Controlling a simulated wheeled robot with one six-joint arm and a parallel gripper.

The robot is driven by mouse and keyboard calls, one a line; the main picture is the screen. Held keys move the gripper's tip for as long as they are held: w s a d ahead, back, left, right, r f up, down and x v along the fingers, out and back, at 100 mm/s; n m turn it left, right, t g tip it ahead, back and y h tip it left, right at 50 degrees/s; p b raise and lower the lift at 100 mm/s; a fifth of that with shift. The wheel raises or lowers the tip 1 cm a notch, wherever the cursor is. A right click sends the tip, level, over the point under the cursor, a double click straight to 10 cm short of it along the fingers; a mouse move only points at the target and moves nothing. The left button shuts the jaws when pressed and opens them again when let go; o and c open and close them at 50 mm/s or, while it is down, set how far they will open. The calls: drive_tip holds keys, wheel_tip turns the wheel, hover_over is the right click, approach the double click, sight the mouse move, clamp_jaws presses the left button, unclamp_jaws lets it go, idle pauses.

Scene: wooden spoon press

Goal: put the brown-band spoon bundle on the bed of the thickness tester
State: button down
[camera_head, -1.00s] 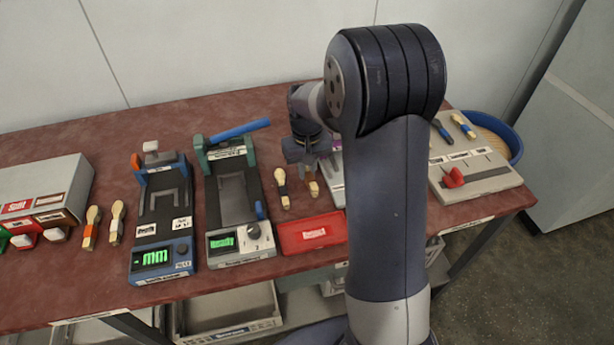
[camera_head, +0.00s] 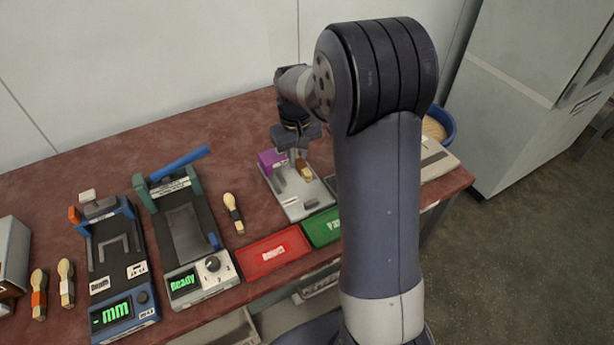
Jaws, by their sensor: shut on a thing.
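My gripper (camera_head: 297,156) is shut on a light wooden spoon bundle with a brown band (camera_head: 304,169). It holds the bundle over the grey plate device with a purple block (camera_head: 300,196); whether they touch I cannot tell. A blue-framed device (camera_head: 140,318) at left has a green "mm" display and a dark bed (camera_head: 115,262) with a grey U-shaped guide; its bed is empty. Its display suggests the thickness tester, but labels are too small to confirm. The fingertips are small and partly hidden.
A green-framed press (camera_head: 185,235) with a raised blue lever reads "Ready". A dark-banded bundle (camera_head: 233,213) lies beside it. Two more bundles, one orange-banded (camera_head: 39,298), lie at far left. Red (camera_head: 270,256) and green (camera_head: 320,229) trays line the front. My arm hides the right side.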

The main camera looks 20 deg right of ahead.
sight(298, 186)
wheel_tip(298, 186, down, 8)
drive_tip(key=shift+r, duration=0.2)
drive_tip(key=shift+f, duration=0.2)
drive_tip(key=c, duration=1.4)
unclamp_jaws()
drive_tip(key=shift+c, duration=0.2)
drive_tip(key=shift+r, duration=0.1)
wheel_tip(298, 186, up, 12)
drive_tip(key=shift+r, duration=0.15)
